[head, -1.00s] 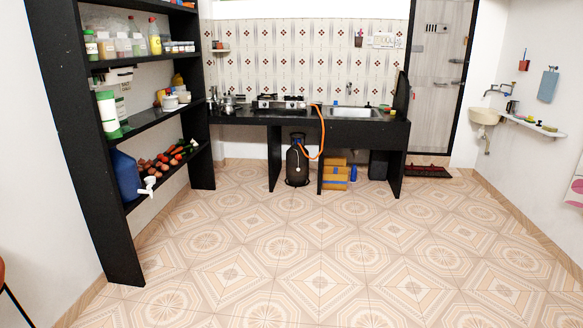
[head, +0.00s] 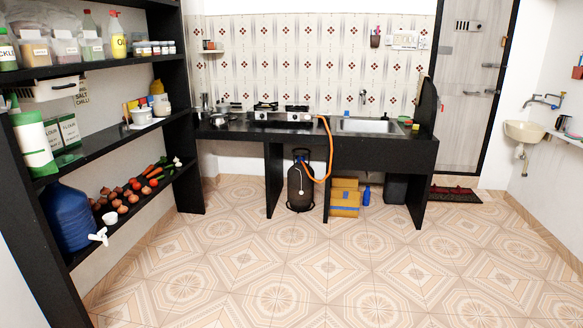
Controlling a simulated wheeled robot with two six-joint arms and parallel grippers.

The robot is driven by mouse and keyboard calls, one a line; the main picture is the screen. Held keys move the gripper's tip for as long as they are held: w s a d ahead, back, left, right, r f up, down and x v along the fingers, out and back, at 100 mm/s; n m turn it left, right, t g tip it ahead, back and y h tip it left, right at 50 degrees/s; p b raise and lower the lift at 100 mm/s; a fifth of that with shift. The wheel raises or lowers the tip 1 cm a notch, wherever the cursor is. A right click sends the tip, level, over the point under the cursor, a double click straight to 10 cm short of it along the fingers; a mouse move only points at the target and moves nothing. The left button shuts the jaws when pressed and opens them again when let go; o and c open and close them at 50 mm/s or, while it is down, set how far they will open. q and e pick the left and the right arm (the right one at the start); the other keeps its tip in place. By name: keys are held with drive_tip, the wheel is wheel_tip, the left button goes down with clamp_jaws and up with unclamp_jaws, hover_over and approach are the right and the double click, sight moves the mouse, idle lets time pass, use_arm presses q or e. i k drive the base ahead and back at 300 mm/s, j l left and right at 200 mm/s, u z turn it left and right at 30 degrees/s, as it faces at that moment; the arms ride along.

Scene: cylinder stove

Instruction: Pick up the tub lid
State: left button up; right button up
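I cannot clearly make out the tub lid. A small white tub (head: 141,116) stands on the middle shelf of the black rack at the left, near its far end; whether a lid lies on or beside it is too small to tell. A flat dark green thing (head: 68,159) lies on the same shelf nearer to me, and I cannot tell what it is. Neither of my grippers is in view.
The black rack (head: 187,100) stands along the left wall, with a blue water container (head: 66,215) and vegetables on its low shelf. A black counter (head: 380,150) with stove (head: 281,115) and gas cylinder (head: 300,185) is at the back. The tiled floor (head: 330,265) is clear.

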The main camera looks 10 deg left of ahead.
sight(140, 109)
drive_tip(key=i+u, duration=0.1)
drive_tip(key=i, duration=0.75)
drive_tip(key=i+l+u, duration=0.15)
drive_tip(key=i, duration=0.7)
drive_tip(key=i+u, duration=0.25)
drive_tip(key=i, duration=0.65)
drive_tip(key=i+u, duration=0.3)
drive_tip(key=i, duration=0.55)
